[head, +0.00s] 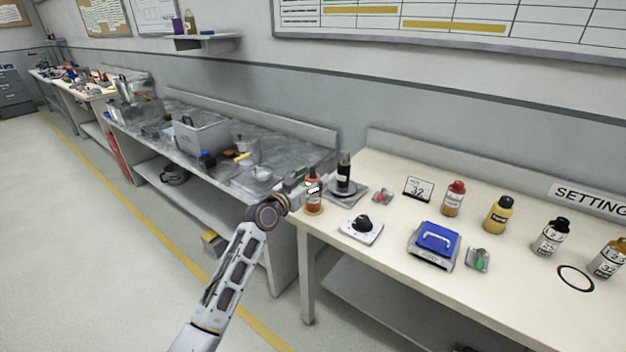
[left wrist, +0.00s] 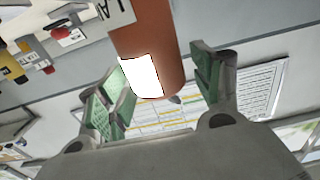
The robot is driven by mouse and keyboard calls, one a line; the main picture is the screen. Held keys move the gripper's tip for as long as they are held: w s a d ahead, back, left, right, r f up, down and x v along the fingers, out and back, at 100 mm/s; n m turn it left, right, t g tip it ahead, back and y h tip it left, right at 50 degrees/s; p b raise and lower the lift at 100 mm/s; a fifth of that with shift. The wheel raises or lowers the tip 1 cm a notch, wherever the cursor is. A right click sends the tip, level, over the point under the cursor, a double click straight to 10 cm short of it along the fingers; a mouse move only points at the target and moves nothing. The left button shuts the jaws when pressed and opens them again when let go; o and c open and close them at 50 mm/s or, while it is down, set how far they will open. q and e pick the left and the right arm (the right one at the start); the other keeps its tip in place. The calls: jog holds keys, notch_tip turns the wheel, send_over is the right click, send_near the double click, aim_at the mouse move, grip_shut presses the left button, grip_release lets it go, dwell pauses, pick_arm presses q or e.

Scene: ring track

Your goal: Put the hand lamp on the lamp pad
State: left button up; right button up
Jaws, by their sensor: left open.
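The hand lamp looks to be the orange cylinder (head: 314,201) with a bright white face, at the left end of the cream bench. It also shows in the left wrist view (left wrist: 158,48), between the green-padded fingers, with gaps beside it. My left gripper (head: 300,190) is open around it and partly hides it in the head view; that gripper also shows in the left wrist view (left wrist: 160,85). I cannot tell which thing is the lamp pad; a flat grey plate (head: 356,192) lies just right of the lamp, with a black cylinder (head: 344,168) on it. My right gripper is out of view.
A white box with a black knob (head: 361,227), a blue handled block (head: 437,238), a number card (head: 418,188) and several bottles, one yellow (head: 498,215), stand on the cream bench. A black ring (head: 575,278) marks its right part. A grey bench (head: 215,175) adjoins left.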

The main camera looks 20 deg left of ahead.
pick_arm(q)
jog(key=v, duration=1.1)
jog(key=shift+s, duration=0.25)
dwell(0.7)
jog(key=s+f+n+g+y, duration=0.15)
jog(key=s+f+g, duration=0.25)
jog(key=f, duration=1.3)
jog(key=s+f+g+y, duration=0.2)
jog(key=s+f+g, duration=0.15)
jog(key=f, duration=1.45)
jog(key=s+d+f+g+y, duration=0.2)
jog(key=s+f+g, duration=0.5)
jog(key=s+f, duration=1.7)
jog(key=s, duration=0.3)
jog(key=shift+s+d+f, duration=0.3)
jog(key=shift+f, duration=0.1)
jog(key=shift+y, duration=0.25)
